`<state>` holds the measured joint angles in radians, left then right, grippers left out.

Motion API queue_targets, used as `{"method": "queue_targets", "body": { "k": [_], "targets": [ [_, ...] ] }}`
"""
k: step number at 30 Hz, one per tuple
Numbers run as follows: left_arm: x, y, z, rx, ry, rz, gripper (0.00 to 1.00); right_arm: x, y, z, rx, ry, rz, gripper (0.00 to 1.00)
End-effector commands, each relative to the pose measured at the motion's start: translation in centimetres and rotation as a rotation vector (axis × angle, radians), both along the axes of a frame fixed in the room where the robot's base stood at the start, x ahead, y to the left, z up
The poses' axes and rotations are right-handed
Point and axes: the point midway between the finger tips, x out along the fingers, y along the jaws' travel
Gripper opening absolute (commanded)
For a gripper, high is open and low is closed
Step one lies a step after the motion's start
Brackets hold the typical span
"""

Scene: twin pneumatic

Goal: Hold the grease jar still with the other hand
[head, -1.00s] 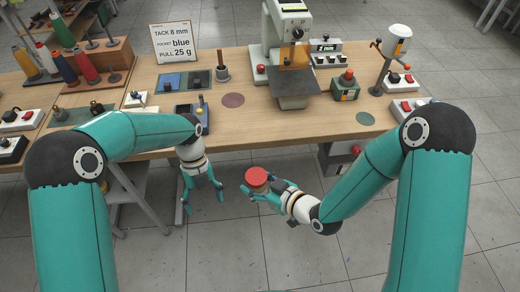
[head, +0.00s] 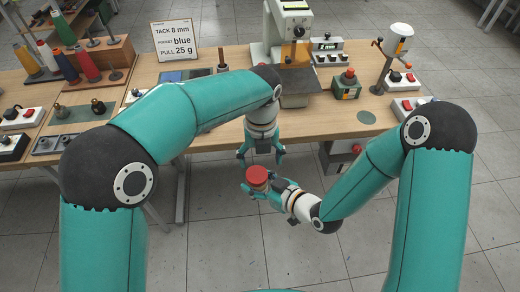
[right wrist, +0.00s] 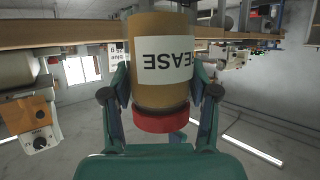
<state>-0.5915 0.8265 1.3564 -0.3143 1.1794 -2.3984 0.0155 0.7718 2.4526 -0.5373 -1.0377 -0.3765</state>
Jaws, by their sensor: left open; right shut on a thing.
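The grease jar has a red lid and a tan body; in the head view its lid (head: 257,175) faces up in front of the table edge. In the right wrist view the jar (right wrist: 160,75) appears upside down with part of a label reading "EASE". My right gripper (head: 263,188) is shut on the jar's body, with a finger on each side in the wrist view (right wrist: 161,100). My left gripper (head: 261,158) points down, open and empty, just above and behind the lid. Whether its fingertips touch the jar cannot be told.
The wooden table (head: 215,135) lies behind the jar. The floor in front is clear.

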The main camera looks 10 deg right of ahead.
Motion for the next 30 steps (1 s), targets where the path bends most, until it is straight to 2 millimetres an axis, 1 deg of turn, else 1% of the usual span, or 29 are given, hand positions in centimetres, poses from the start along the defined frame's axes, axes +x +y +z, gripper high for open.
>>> {"method": "queue_targets", "body": {
  "k": [1,3,6,9,13,21,29,30],
  "targets": [
    [0.0,0.1,-0.8,0.002,0.003,0.0,0.79,0.0,0.0,0.1,0.001,-0.002,0.0,0.0],
    [-0.1,0.1,-1.9,0.001,0.003,0.001,0.79,0.0,0.0,0.1,0.001,-0.002,0.0,0.0],
    [-0.1,0.0,-3.1,0.001,0.003,0.001,0.79,0.0,0.0,0.1,0.001,-0.002,0.0,0.0],
    [0.0,0.0,-3.9,0.0,0.001,0.002,0.79,0.0,0.0,0.1,0.001,-0.002,0.0,0.0],
    [0.0,0.0,-4.5,-0.001,0.0,0.002,0.79,0.0,0.0,0.1,0.001,-0.002,0.0,0.0],
    [0.0,0.0,-4.6,-0.001,0.001,0.001,0.79,0.0,0.0,0.1,0.001,-0.004,0.001,0.0],
    [0.0,-0.1,-4.6,-0.003,0.001,0.001,0.35,0.1,0.1,0.3,0.003,-0.009,0.004,0.0],
    [0.0,-0.1,-4.7,-0.003,0.001,0.001,0.29,0.1,0.2,0.3,0.003,-0.01,0.005,0.0]
  ]
}}
